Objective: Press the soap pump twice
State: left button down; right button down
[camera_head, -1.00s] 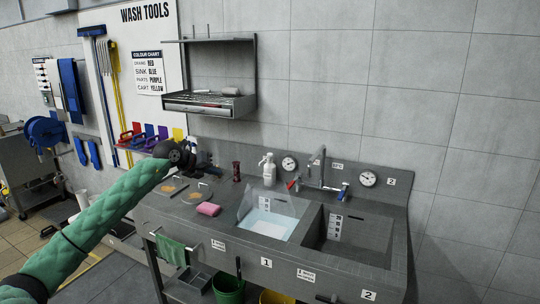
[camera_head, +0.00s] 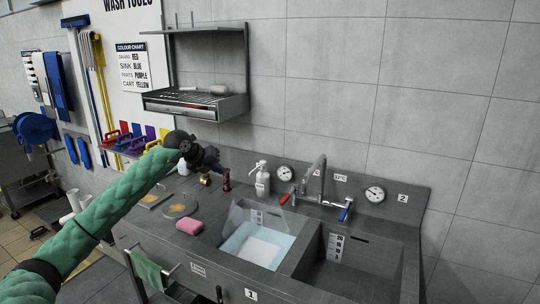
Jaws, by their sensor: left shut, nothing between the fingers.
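The soap pump (camera_head: 262,181) is a white bottle with a pump head, standing upright at the back of the grey sink counter, left of the tap. My left arm comes in from the left in a green sleeve. My left gripper (camera_head: 213,160) is dark and small in the picture, to the left of the pump and apart from it. It is shut and empty. My right gripper is not in view.
A pink sponge (camera_head: 189,227) lies on the counter. The left basin (camera_head: 259,238) holds water. The tap (camera_head: 316,181) stands to the right.

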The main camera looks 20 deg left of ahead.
aim_at(262, 163)
jog(key=i, duration=1.25)
